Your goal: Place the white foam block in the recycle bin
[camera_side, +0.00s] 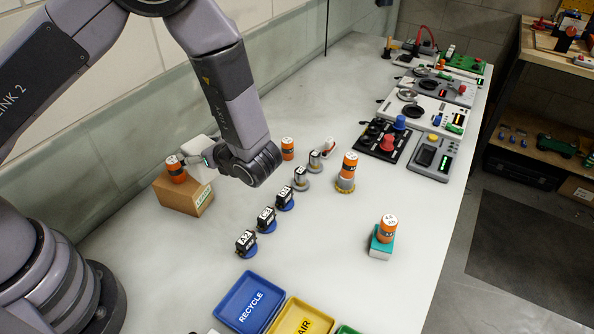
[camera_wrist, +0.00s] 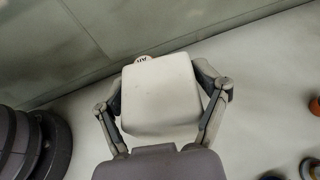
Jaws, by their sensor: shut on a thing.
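The white foam block (camera_wrist: 160,95) is held between the two fingers of my gripper (camera_wrist: 163,98), in the wrist view. In the side view the white block (camera_side: 196,147) shows at the end of my gripper (camera_side: 205,156), beside an orange cylinder (camera_side: 176,170) and above the cardboard box (camera_side: 178,195). I cannot tell whether the block touches the box. The blue recycle bin (camera_side: 232,313), labelled RECYCLE, stands at the front of the bench and looks empty.
A yellow bin (camera_side: 285,322) stands right of the blue one. Several small servos on blue discs, such as one labelled A-2 (camera_side: 246,241), form a diagonal row between my gripper and the bins. Orange cylinders stand at right (camera_side: 349,165) and (camera_side: 387,229). Panels fill the far end.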

